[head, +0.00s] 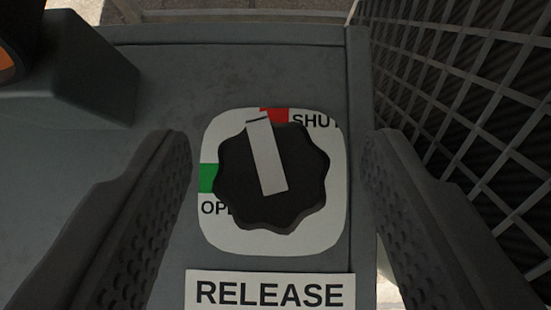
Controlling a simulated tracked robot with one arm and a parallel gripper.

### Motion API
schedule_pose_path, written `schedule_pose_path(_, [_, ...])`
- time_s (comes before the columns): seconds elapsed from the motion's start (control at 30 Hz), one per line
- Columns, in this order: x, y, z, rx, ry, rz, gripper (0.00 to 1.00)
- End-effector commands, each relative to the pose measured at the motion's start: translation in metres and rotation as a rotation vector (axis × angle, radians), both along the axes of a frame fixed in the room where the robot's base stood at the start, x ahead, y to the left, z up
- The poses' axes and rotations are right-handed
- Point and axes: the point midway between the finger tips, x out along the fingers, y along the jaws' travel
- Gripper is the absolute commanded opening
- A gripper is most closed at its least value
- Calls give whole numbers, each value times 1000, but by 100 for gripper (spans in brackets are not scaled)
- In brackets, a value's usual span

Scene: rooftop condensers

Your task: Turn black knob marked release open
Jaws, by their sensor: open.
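The black knob (307,178) has a lobed rim and a white pointer bar. It sits on a white plate (225,237) with a red mark and "SHUT" at the top and a green mark and a partly hidden "OPEN" at the left. The pointer's upper end is at the red mark, leaning slightly left. A "RELEASE" label (270,292) is below the plate. My gripper (278,150) is open, with one finger left of the knob and one right of it. Both fingers are apart from the knob in the picture; their depth relative to it is unclear.
The knob is on a grey panel (165,75). A dark metal grille (480,110) runs close along the right side, near my right finger. A dark grey housing (85,85) with an orange part juts out at the upper left.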

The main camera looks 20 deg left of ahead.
Motion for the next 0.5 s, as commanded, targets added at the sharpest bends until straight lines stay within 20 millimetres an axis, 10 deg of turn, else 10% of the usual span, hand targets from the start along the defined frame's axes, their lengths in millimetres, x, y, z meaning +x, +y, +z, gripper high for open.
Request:
schedule_pose_path(0.1, [0,0,0,0,0,0,46])
schedule_pose_path(0.23, [0,0,0,-1,0,-1,10])
schedule_pose_path(0.5, [1,-2,2,-2,0,6,7])
